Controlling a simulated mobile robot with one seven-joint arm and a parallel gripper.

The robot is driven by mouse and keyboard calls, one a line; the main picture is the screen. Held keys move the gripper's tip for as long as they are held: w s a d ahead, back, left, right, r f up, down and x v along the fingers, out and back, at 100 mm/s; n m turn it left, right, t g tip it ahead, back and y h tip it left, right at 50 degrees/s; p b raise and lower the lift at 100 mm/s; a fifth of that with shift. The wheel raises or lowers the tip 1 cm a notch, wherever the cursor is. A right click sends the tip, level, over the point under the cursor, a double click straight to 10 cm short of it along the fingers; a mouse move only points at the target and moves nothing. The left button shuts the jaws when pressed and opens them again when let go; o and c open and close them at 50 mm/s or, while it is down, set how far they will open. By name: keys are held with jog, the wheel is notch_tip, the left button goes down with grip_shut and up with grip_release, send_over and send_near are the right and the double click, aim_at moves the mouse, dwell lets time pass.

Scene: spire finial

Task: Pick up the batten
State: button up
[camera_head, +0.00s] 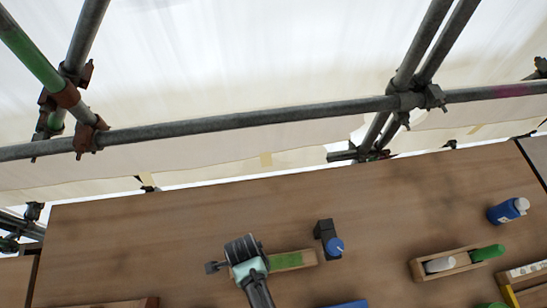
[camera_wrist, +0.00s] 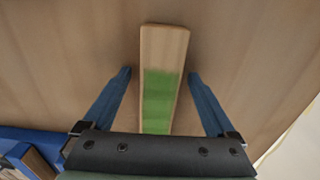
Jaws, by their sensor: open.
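The batten (camera_head: 306,257) is a short flat piece of pale wood with a green painted band, lying on the brown wooden deck. In the wrist view the batten (camera_wrist: 164,48) runs away from me, bare wood at its far end and green nearer. My gripper (camera_wrist: 160,75) is open, with one blue finger on each side of the batten and a gap to both. I cannot tell how high the fingertips are above the deck.
A wooden tray (camera_head: 420,270) holds a white and a green item. A blue bottle (camera_head: 508,210) lies farther right. Scaffold tubes (camera_head: 250,123) cross behind the deck.

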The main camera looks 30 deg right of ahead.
grip_shut()
jog(key=shift+r, duration=0.1)
dwell(0.4)
notch_tip(320, 180, up, 18)
jog(key=f, duration=0.1)
jog(key=w+a+f+n+b, duration=0.1)
jog(key=w+n+b, duration=0.4)
jog(key=n, duration=1.6)
jog(key=w+f, duration=0.1)
jog(key=w, duration=0.2)
jog(key=shift+a+f+n, duration=0.3)
jog(key=shift+a, duration=0.05)
